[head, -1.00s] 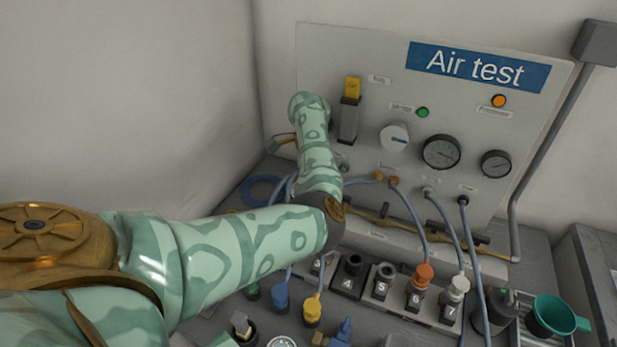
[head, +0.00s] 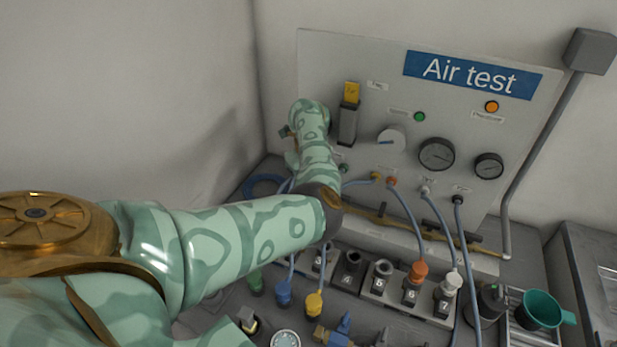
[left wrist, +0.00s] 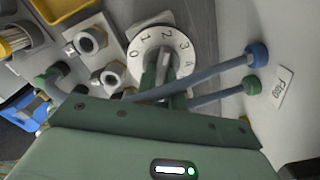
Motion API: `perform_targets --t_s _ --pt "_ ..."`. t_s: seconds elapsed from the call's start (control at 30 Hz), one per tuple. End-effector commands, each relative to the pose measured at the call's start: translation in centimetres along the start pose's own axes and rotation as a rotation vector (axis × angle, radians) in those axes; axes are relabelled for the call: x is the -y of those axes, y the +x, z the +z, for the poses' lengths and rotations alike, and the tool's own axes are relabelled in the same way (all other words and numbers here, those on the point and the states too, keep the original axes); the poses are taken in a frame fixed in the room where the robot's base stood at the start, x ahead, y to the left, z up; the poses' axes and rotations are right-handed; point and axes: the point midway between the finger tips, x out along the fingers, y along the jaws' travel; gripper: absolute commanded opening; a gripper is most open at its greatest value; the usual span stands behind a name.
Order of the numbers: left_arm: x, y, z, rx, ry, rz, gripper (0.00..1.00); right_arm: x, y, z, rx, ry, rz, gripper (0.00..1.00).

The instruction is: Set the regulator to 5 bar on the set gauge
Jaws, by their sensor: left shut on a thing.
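In the left wrist view my left gripper (left wrist: 163,74) is shut at a white round dial (left wrist: 159,42) marked 0 to 4. The fingers cover its middle, so the exact grip is partly hidden. In the head view my arm hides the gripper's fingers. A large black gauge (head: 437,154) and a smaller black gauge (head: 488,166) are on the panel to the right. Their needles are too small to read, and I cannot tell which is the set gauge. My right gripper is not in view.
The grey Air test panel (head: 335,60) carries green (head: 420,117) and orange (head: 491,107) lamps. Blue hoses (head: 405,215) hang before it. Numbered sockets (head: 381,270) and a teal cup (head: 541,308) stand in front. In the wrist view hoses cross close to the fingers.

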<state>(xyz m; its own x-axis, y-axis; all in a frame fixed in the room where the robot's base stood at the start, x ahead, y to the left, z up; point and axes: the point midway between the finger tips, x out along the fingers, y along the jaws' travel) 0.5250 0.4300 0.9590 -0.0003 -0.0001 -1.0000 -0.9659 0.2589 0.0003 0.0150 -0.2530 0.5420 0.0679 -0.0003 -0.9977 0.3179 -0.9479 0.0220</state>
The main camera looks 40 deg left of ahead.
Motion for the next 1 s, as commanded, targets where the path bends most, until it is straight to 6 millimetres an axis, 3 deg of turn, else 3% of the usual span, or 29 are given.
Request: perform_targets --t_s 0.5,1.0 --pt "-0.2 -0.3 0.1 0.001 0.450 -0.001 0.00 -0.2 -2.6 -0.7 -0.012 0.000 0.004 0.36" --pt "-0.3 -0.2 0.2 0.003 0.644 -0.001 0.00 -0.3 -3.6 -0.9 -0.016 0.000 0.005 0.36"
